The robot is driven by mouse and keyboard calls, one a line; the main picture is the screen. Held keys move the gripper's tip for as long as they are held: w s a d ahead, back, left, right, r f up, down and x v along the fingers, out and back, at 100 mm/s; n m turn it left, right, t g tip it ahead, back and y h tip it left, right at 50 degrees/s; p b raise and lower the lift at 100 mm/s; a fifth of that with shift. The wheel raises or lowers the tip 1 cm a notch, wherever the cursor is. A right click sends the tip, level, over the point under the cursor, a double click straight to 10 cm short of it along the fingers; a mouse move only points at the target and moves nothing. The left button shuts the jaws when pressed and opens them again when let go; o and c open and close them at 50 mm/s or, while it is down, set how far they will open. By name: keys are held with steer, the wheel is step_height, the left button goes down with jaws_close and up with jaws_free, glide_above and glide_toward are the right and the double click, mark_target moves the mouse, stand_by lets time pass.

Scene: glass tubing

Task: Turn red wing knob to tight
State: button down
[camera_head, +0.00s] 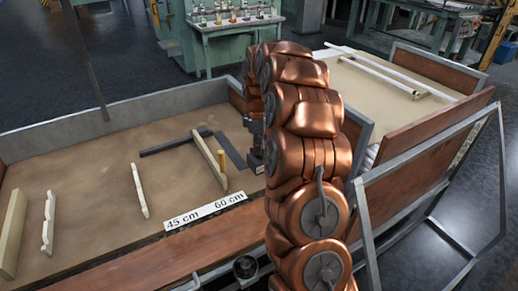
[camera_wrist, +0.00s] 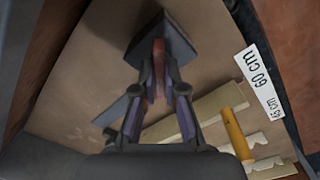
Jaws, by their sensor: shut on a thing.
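The red wing knob (camera_wrist: 159,48) shows in the wrist view as a narrow red piece at the dark grey block (camera_wrist: 178,42). My gripper (camera_wrist: 158,72) is shut on the knob, one dark finger on each side. The fingers hide much of the knob, so its turn angle and tightness cannot be read. In the head view my copper-coloured arm covers the knob and most of the gripper.
A label strip (camera_head: 205,214) reading 45 cm and 60 cm lies along the bench's front edge. Pale notched bars (camera_head: 138,190) and a yellow peg (camera_head: 223,160) stand left of my arm. Low grey walls (camera_head: 110,118) edge the sandy bench top.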

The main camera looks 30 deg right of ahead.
steer(key=m+b, duration=0.1)
steer(key=m, duration=0.3)
steer(key=shift+m, duration=0.3)
steer(key=shift+m+b, duration=0.65)
steer(key=shift+m, duration=1.95)
steer(key=c, duration=1.2)
jaws_free()
steer(key=shift+c, duration=0.2)
steer(key=shift+r, duration=0.1)
step_height(320, 180, up, 12)
